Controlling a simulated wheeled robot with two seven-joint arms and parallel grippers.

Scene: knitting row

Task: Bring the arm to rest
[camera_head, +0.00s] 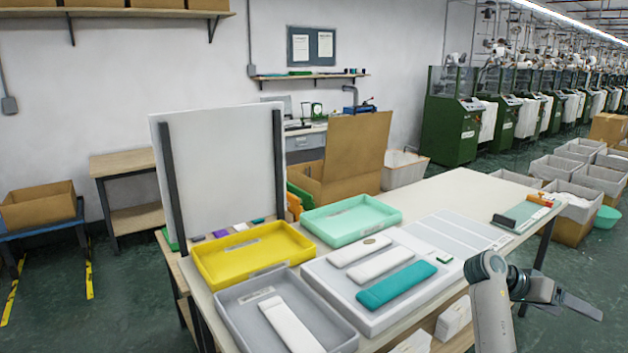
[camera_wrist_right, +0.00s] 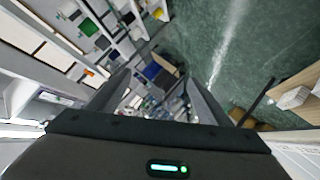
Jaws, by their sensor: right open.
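My right arm rises at the lower right of the head view, and its right gripper (camera_head: 578,300) points to the right, beyond the table's right edge. The right gripper is open and holds nothing. In the right wrist view its two dark fingers (camera_wrist_right: 160,85) stand apart with floor and distant machinery between them. My left gripper is not in view. The table (camera_head: 455,190) carries a yellow tray (camera_head: 205,271), a mint tray (camera_head: 310,233), a grey tray (camera_head: 235,298) with a white flat piece in it, and a white board (camera_head: 345,308) with two white pieces and a teal piece (camera_head: 397,286).
A tall white panel (camera_head: 222,165) stands behind the trays. A green and orange tool (camera_head: 525,210) lies at the table's far right end. Grey bins (camera_head: 560,170) stand on the floor at right. Green knitting machines (camera_head: 450,130) line the back.

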